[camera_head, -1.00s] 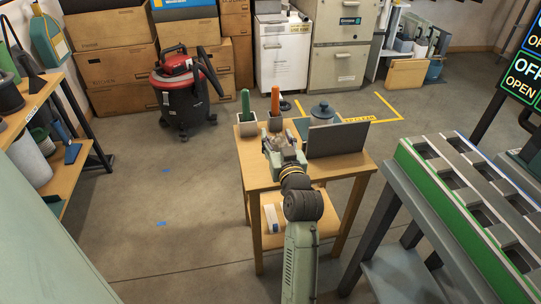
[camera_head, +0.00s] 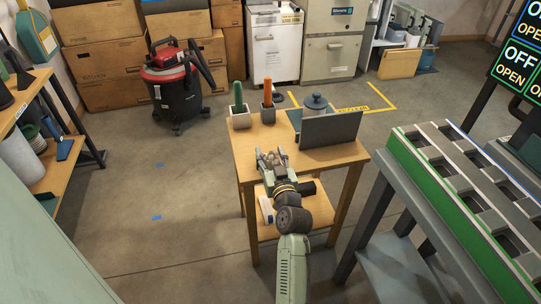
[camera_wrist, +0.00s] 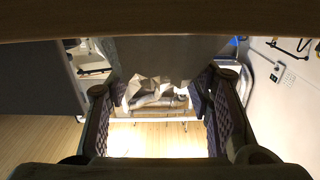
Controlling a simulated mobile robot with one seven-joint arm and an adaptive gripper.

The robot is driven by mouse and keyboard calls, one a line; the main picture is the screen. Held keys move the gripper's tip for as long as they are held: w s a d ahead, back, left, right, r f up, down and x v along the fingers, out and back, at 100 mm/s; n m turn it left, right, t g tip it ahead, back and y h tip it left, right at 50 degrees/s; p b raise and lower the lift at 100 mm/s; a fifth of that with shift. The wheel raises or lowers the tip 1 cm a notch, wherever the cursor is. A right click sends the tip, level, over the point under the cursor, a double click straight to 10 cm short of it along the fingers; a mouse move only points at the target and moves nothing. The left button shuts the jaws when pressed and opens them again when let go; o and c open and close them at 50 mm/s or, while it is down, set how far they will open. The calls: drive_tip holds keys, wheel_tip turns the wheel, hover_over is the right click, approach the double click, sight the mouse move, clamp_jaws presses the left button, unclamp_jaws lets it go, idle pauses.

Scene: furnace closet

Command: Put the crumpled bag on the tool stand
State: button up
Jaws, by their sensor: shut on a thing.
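The crumpled bag is a pale, faceted lump between the two dark, ridged fingers of my gripper (camera_wrist: 160,105) in the wrist view, where the bag (camera_wrist: 150,92) shows well. In the head view my gripper (camera_head: 270,160) is at the near edge of the wooden two-level stand (camera_head: 245,152), which I take for the tool stand. The bag (camera_head: 274,158) shows there only as a small greyish patch between the fingers. I cannot tell the gripper's height relative to the stand's top.
On the stand's top are a pot with a green handle (camera_head: 239,108), a pot with an orange handle (camera_head: 268,105), a lidded blue-grey pot (camera_head: 315,104) and an upright grey panel (camera_head: 330,128). A dark cylinder (camera_head: 307,188) is lower down. A green-edged rack (camera_head: 425,185) stands right.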

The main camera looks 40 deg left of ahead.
drive_tip(key=shift+f, duration=0.15)
drive_tip(key=o, duration=0.9)
